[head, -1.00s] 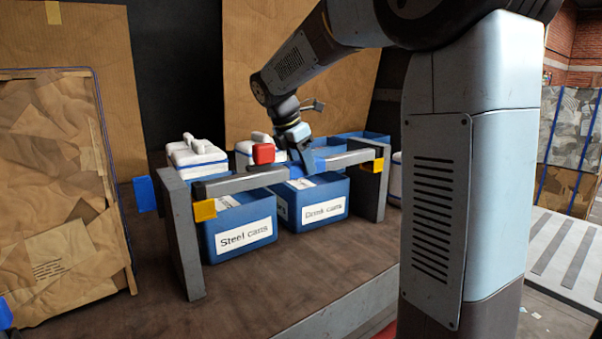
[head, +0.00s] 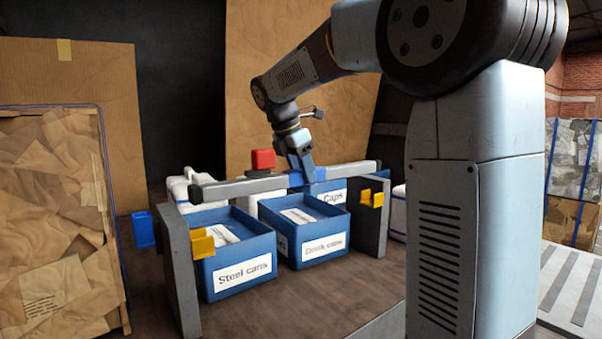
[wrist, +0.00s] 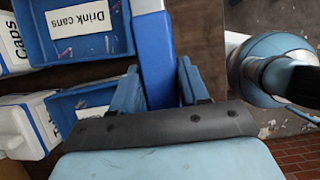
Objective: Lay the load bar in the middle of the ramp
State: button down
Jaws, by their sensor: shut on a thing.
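The load bar (head: 235,187) is a long grey bar with a blue middle section and a red block (head: 262,159) on its left half. It hangs roughly level, crosswise above the yellow brackets (head: 203,243) of two grey posts. My gripper (head: 307,176) is shut on its blue middle from above. In the wrist view the blue section (wrist: 155,55) lies between the two blue fingers of my gripper (wrist: 158,88). A pale, dark-striped surface (head: 575,278) at the right edge looks like the ramp; I cannot tell for sure.
Blue bins marked Steel cans (head: 243,270) and Drink cans (head: 323,248) stand between the left post (head: 180,275) and right post (head: 370,225), below the bar. White containers (head: 180,187) stand behind. A baled cardboard stack (head: 55,220) is at the left.

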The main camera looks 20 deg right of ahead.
jog(key=shift+r, duration=3.55)
